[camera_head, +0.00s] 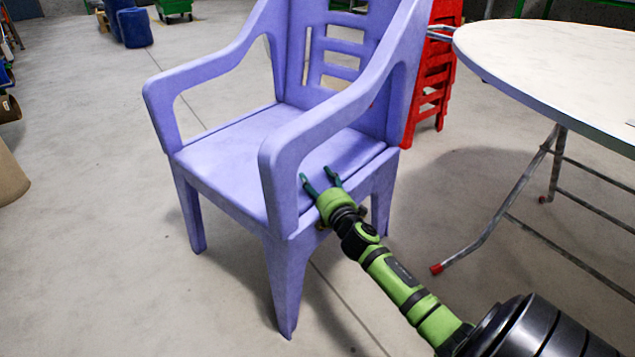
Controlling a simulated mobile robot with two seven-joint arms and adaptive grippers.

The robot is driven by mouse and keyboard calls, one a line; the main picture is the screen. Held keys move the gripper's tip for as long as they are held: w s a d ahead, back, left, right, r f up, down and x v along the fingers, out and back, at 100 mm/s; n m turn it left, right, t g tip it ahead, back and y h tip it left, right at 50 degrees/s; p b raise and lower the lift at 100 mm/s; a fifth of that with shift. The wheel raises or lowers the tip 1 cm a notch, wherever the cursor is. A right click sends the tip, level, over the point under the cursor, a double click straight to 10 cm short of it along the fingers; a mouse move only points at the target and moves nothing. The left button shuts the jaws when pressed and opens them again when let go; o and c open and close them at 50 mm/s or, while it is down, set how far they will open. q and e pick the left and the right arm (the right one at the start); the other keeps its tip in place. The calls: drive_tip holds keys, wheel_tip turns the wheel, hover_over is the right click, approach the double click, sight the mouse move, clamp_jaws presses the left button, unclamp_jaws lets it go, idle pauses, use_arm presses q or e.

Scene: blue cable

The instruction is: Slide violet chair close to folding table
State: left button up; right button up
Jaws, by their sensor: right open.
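The violet plastic chair (225,160) stands upright on the floor in the left middle of the head view, its seat and armrests facing me. The folding table (560,65) has a pale round top and thin metal legs, at the upper right. A gap of floor lies between the chair and the table legs. My right gripper (320,182) is open, its two dark fingers over the front right part of the seat, beside the nearer armrest's front post. I cannot tell whether it touches the chair. My left gripper is not in view.
Blue bins (134,27) and a green cart (174,8) stand far back left. A brown object (10,178) is at the left edge.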

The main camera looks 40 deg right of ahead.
drive_tip(key=v, duration=1.2)
idle(0.6)
